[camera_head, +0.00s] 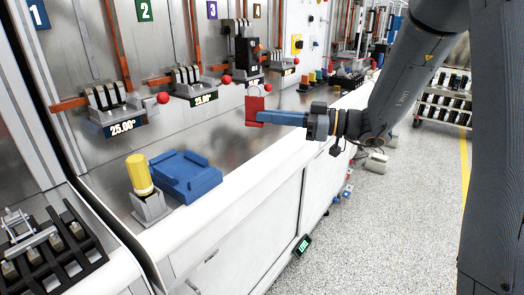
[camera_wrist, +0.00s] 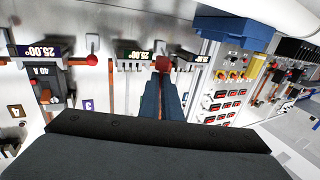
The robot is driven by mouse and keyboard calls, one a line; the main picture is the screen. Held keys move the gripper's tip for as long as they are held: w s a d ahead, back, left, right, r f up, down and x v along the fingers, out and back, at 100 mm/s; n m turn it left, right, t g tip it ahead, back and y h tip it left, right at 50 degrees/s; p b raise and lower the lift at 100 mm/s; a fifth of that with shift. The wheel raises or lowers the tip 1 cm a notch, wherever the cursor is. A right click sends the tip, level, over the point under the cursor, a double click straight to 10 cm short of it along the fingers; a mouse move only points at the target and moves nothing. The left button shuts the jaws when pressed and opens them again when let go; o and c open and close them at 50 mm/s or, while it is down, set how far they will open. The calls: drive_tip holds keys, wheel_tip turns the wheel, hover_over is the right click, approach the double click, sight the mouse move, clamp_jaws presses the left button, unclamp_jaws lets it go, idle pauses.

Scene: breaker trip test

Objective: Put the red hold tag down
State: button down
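The red hold tag (camera_head: 255,108) is a small red padlock-like piece with a thin loop on top. My gripper (camera_head: 262,118) has blue fingers, reaches in from the right and is shut on the tag. It holds the tag upright in the air above the front of the white counter (camera_head: 235,160), apart from the panel behind. In the wrist view the tag (camera_wrist: 163,64) shows at the tips of the blue fingers (camera_wrist: 163,98). The fingers hide part of the tag.
A blue tray-like block (camera_head: 185,175) and a yellow cylinder on a grey stand (camera_head: 140,175) sit on the counter at left. Breakers with red balls line the panel, including a tall black breaker (camera_head: 242,50) behind the tag. A black rack (camera_head: 45,245) stands at lower left.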

sight(269, 157)
wheel_tip(269, 157, down, 8)
drive_tip(key=shift+f+p, duration=0.1)
drive_tip(key=shift+p, duration=0.55)
drive_tip(key=shift+f+b, duration=0.25)
drive_tip(key=shift+b, duration=0.05)
drive_tip(key=c, duration=2)
unclamp_jaws()
drive_tip(key=shift+r, duration=0.1)
